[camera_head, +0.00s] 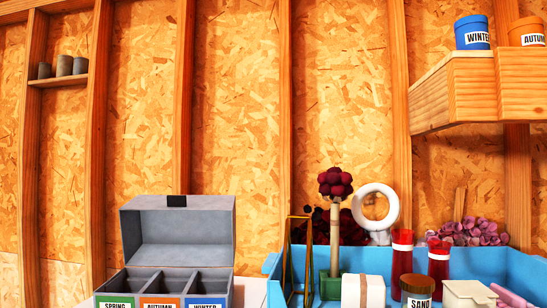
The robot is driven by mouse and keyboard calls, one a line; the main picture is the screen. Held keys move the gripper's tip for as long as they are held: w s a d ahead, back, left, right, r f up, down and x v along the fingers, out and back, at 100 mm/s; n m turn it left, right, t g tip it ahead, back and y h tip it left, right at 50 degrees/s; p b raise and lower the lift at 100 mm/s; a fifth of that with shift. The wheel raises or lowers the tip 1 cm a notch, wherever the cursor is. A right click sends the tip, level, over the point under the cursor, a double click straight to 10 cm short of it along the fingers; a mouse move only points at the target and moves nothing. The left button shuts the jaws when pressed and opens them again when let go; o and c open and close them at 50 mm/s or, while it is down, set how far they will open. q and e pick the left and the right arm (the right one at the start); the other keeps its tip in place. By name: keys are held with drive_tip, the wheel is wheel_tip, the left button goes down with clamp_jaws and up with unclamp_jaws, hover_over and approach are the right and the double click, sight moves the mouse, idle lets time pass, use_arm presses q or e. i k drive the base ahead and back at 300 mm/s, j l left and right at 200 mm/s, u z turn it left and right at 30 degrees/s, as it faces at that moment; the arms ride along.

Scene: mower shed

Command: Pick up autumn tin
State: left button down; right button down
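The autumn tin (527,32) is an orange round tin with a white label reading "AUTUM", cut off by the right edge of the view. It stands upright on the wooden wall shelf (477,88) at the upper right. A blue tin labelled WINTER (472,33) stands just left of it. At the lower left is an open grey box (178,235) with its lid raised. Its compartments carry front labels SPRING (115,302), AUTUMN (160,303) and WINTER (205,303). Neither of my grippers shows in the view.
Small pots (64,66) sit on a left shelf. Space before the wall shelf looks clear.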

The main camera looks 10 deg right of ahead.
sight(528, 32)
drive_tip(key=k+j+z, duration=0.1)
drive_tip(key=z, duration=1.6)
